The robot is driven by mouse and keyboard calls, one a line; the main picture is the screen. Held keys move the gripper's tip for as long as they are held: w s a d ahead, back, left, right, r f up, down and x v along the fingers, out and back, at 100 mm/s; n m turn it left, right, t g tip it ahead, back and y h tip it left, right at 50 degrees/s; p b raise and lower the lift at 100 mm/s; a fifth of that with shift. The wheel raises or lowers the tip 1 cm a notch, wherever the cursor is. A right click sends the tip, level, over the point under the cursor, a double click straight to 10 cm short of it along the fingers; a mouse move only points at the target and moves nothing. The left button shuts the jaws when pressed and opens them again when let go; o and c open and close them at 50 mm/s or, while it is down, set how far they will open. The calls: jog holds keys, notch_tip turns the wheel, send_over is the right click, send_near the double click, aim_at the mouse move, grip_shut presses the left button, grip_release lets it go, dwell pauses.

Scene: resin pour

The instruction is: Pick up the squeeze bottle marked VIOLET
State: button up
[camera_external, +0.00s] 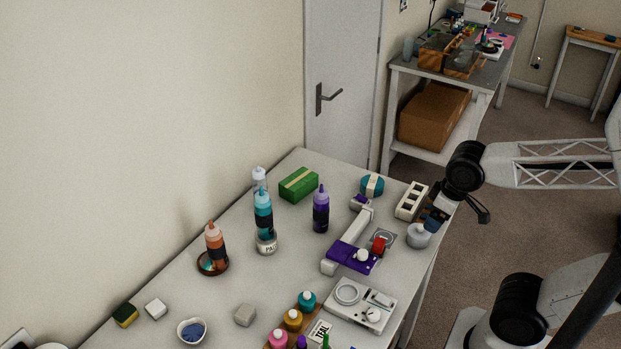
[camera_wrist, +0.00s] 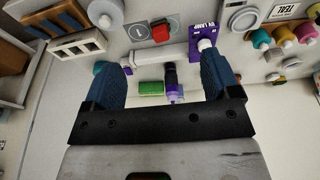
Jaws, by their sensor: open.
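A squeeze bottle with violet contents and a dark band (camera_external: 320,211) stands upright on the worktable, right of the teal bottle; no VIOLET marking can be read on it. It also shows in the wrist view (camera_wrist: 171,78), between my fingers in the picture but farther off. My gripper (camera_external: 437,214) is at the table's right edge, near a white lidded pot (camera_external: 418,236), well right of the violet bottle. In the wrist view its blue fingers (camera_wrist: 162,62) are spread apart with nothing held between them.
A purple and white UV lamp (camera_external: 352,257) lies between my gripper and the bottle. A green box (camera_external: 298,185), teal bottle (camera_external: 263,212) and orange bottle (camera_external: 214,240) stand around. A white slotted block (camera_external: 411,201) is beside my gripper. Scales (camera_external: 361,305) and small jars fill the front.

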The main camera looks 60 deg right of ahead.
jog(key=w+d+f+t, duration=0.25)
jog(key=w+t, duration=0.25)
jog(key=w, duration=1)
jog(key=t, duration=0.5)
send_near(325, 193)
jog(key=f+x, duration=0.1)
jog(key=x, duration=0.1)
jog(key=shift+w+n+t+y, duration=0.3)
jog(key=shift+w+t, duration=0.1)
jog(key=shift+w, duration=0.2)
jog(key=shift+w, duration=0.1)
jog(key=shift+x, duration=1.2)
jog(key=shift+x, duration=2.6)
jog(key=shift+d+f, duration=0.1)
